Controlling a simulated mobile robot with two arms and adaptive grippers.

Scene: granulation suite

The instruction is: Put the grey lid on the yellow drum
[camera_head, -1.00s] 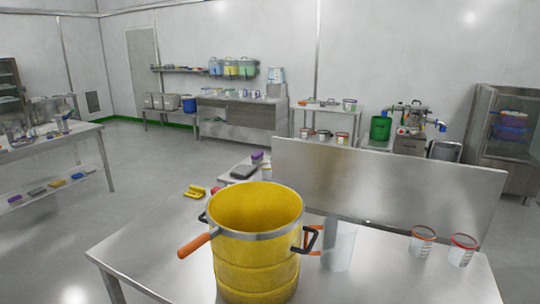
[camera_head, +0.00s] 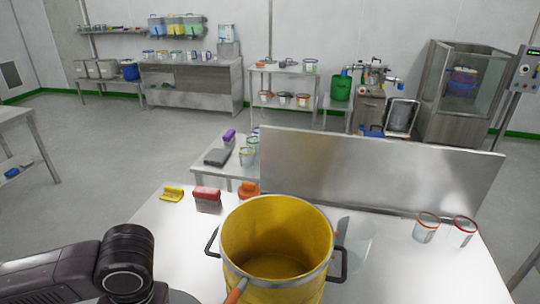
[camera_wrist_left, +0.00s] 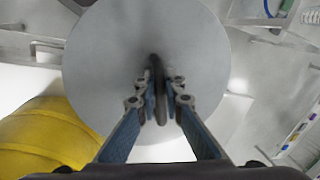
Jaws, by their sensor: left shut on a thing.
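The yellow drum (camera_head: 277,272) stands upright on the steel table in the head view, its top open and empty. It has black side handles and an orange-handled clamp ring at its rim. In the left wrist view the drum (camera_wrist_left: 45,140) shows at the lower left. My left gripper (camera_wrist_left: 158,92) is shut on the upright handle of the round grey lid (camera_wrist_left: 105,50). The lid is held apart from the drum, beside it in the wrist picture. In the head view my left arm comes in at the lower left; its gripper is out of frame. My right gripper is not in view.
A steel panel (camera_head: 375,180) rises behind.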

